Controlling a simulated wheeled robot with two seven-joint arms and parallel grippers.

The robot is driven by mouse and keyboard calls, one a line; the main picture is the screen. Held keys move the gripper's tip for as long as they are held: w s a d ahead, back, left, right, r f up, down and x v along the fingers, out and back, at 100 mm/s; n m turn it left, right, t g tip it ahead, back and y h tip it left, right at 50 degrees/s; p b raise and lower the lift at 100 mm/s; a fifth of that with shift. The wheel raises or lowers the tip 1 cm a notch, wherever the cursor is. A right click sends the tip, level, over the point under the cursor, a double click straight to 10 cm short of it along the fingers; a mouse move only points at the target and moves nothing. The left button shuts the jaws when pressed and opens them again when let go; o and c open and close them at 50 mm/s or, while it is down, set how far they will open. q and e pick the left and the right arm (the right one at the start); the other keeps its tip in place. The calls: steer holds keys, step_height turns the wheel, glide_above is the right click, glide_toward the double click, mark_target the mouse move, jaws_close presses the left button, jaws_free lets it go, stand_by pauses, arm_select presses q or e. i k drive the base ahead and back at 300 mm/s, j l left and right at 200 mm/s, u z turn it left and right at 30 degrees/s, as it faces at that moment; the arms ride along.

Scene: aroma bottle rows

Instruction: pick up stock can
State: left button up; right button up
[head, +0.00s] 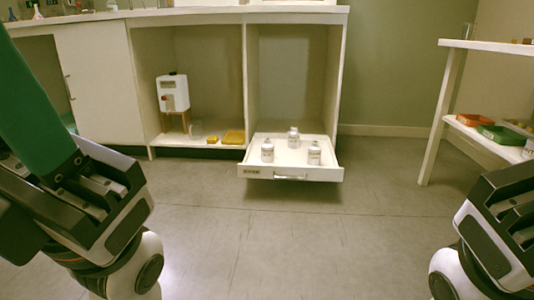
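Three similar small whitish cans or bottles with grey tops stand upright in a pulled-out white drawer (268,172) low in the cabinet. One is the left can (267,152), one the back can (293,138), one the right can (314,155). Their labels are too small to read, so I cannot tell which is the stock can. My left arm fills the left side and my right arm the lower right edge, both well apart from the drawer. The fingertips of neither gripper can be made out.
A white container with a red tap (172,93) stands on a wooden stand in the cabinet's left bay, with a yellow tray (233,137) beside it. A white shelf table (450,100) holds red and green boxes at right. The floor (270,235) before the drawer is clear.

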mark_target(267, 148)
steer(key=i+l, duration=0.3)
steer(key=i, duration=0.2)
steer(key=i+l, duration=0.25)
steer(key=i, duration=0.25)
